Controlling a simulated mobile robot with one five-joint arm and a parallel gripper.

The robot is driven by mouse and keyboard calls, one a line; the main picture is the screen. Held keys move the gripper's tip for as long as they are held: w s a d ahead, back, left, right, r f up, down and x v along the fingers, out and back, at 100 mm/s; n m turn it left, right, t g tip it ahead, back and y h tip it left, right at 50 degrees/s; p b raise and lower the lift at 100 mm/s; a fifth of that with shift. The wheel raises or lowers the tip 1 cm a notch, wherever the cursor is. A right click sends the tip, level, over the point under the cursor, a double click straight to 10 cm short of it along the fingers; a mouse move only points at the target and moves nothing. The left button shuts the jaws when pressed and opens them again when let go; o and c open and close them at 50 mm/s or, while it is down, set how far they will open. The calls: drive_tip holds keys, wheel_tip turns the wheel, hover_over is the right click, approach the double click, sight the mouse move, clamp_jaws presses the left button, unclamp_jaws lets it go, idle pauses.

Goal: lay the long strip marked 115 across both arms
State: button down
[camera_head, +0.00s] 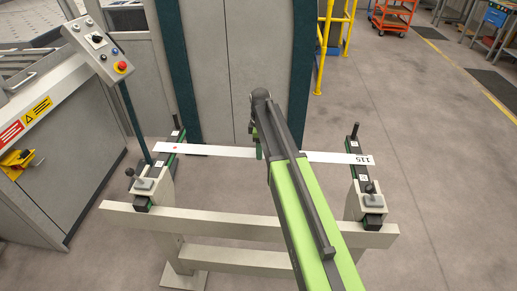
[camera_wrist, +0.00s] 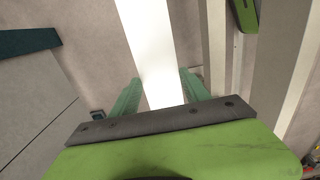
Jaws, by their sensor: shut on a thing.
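The long white strip (camera_head: 215,150) runs left to right in the head view, with the number 115 printed near its right end and a small red mark near its left end. My gripper (camera_head: 259,150) is around its middle, shut on it. The wrist view shows the strip (camera_wrist: 148,45) passing between the two green fingers. The left arm (camera_head: 152,172) and the right arm (camera_head: 360,172) stick out from a pale beam. The strip's ends appear over both arms. I cannot tell whether it touches them. My own arm hides part of the strip.
Each arm has a dark upright post at its far end and a clamp knob nearer. A control box (camera_head: 97,48) on a dark pole stands at the left. A grey cabinet (camera_head: 228,70) stands just behind the strip. The floor (camera_head: 440,170) at right is clear.

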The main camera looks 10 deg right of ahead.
drive_tip(key=shift+w+d, duration=0.1)
drive_tip(key=shift+w, duration=0.1)
idle(0.3)
drive_tip(key=shift+c, duration=2.2)
unclamp_jaws()
wheel_tip(320, 180, up, 19)
drive_tip(key=p, duration=1.9)
drive_tip(key=shift+s, duration=0.1)
